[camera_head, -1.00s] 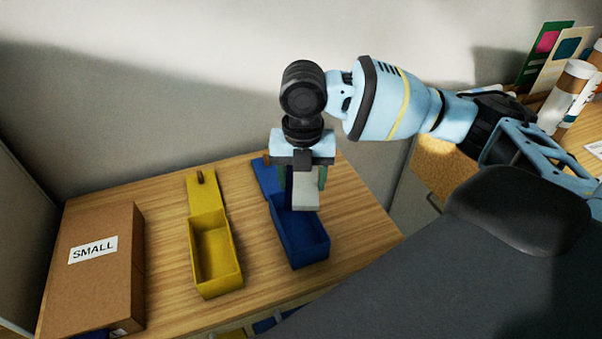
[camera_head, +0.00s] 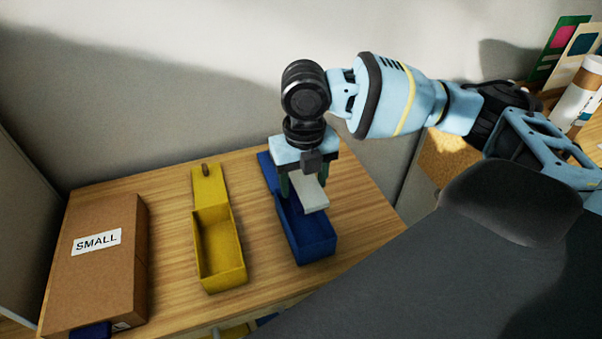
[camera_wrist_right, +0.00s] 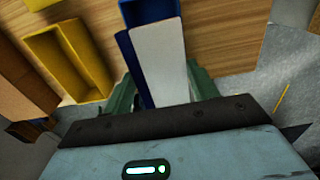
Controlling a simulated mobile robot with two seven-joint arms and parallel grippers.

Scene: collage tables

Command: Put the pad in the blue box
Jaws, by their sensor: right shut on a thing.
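The pad is a flat white rectangular piece (camera_head: 311,194), and it shows large in the right wrist view (camera_wrist_right: 160,62). My right gripper (camera_head: 304,188) is shut on the pad and holds it over the open blue box (camera_head: 310,246). The blue box stands on the table with its lid folded back away from me; part of it is hidden by the gripper and pad. In the wrist view the blue box (camera_wrist_right: 146,12) shows behind the pad. I cannot tell whether the pad touches the box. My left gripper is not in view.
An open yellow box (camera_head: 221,250) stands left of the blue box. A brown carton marked SMALL (camera_head: 100,265) is at the table's left side. Bare wooden tabletop (camera_head: 350,205) lies right of the blue box. A grey wall (camera_head: 150,90) stands behind.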

